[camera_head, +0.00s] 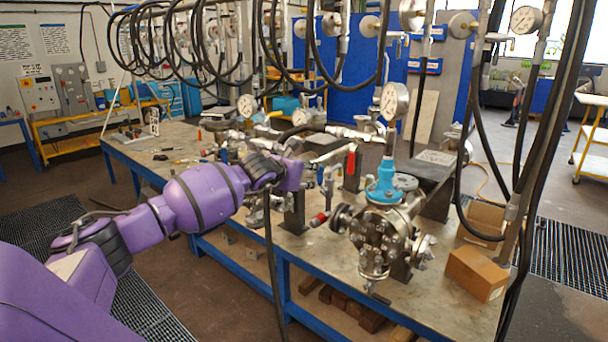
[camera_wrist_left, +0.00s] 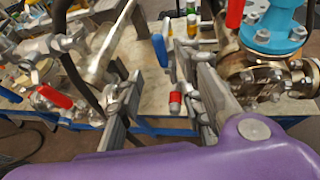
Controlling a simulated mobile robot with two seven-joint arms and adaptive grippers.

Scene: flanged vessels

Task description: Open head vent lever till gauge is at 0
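My left gripper (camera_head: 325,160) reaches in from the left beside the vessel's small valves. In the left wrist view my left gripper (camera_wrist_left: 160,82) has its two grey fingers apart, with a gap between them. A blue lever (camera_wrist_left: 160,50) and a small red-ended fitting (camera_wrist_left: 175,97) appear in line with this gap; contact cannot be told. A red lever (camera_head: 351,163) stands upright right of the gripper. The pressure gauge (camera_head: 394,100) stands above the blue flange (camera_head: 385,187) on the metal vessel (camera_head: 380,240); its reading is too small to tell. Which lever is the head vent is unclear.
The vessels stand on a blue-framed metal table (camera_head: 450,295). Black hoses (camera_head: 474,140) hang in front on the right. A cardboard box (camera_head: 476,273) sits at the right end. Another red lever (camera_wrist_left: 52,95) lies left of the fingers in the wrist view.

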